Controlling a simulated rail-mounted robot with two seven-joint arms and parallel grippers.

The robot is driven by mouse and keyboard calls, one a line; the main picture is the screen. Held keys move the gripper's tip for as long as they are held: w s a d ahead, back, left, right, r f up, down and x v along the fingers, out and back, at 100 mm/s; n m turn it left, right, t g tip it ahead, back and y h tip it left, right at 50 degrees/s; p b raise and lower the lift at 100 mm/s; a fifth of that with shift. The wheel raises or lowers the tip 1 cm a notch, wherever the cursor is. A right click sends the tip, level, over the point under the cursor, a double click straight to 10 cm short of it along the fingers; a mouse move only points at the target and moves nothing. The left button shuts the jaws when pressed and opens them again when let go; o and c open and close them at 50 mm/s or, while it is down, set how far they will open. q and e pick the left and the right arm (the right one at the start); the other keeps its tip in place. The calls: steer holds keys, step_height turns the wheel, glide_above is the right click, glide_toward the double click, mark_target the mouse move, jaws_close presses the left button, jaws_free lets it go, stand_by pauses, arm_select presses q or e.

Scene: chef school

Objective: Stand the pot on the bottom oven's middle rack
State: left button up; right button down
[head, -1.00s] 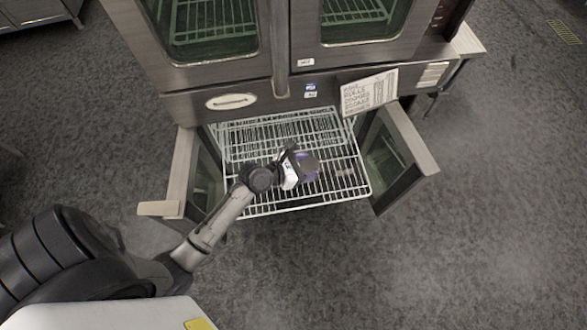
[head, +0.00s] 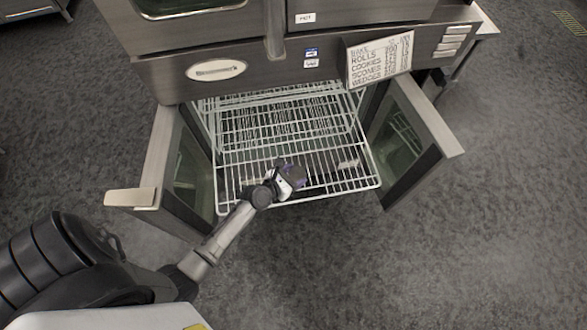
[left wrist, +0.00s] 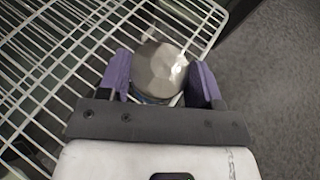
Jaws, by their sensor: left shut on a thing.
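The pot is mostly hidden there. The rack (left wrist: 50,60) also shows behind and beside the pot in the left wrist view. I cannot tell whether the pot's base touches the wires. My right gripper is not in view.
The bottom oven's doors stand open, the left door (head: 170,160) and right door (head: 410,140) flanking the rack. My left arm passes close to the left door. The rack's middle and rear look clear.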

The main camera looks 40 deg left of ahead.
arm_select(q)
steer(key=w+a+f+b, duration=0.1)
steer(key=f+b, duration=0.1)
steer(key=w+a+f+b, duration=0.2)
steer(key=f, duration=0.1)
steer(key=w+a+f+b, duration=0.1)
steer(key=f+b, duration=0.1)
steer(key=f, duration=0.1)
steer(key=shift+w+a, duration=0.2)
steer(key=shift+w, duration=0.05)
steer(key=shift+r, duration=0.15)
steer(key=shift+d, duration=0.1)
steer(key=shift+f, duration=0.2)
steer(key=o, duration=1)
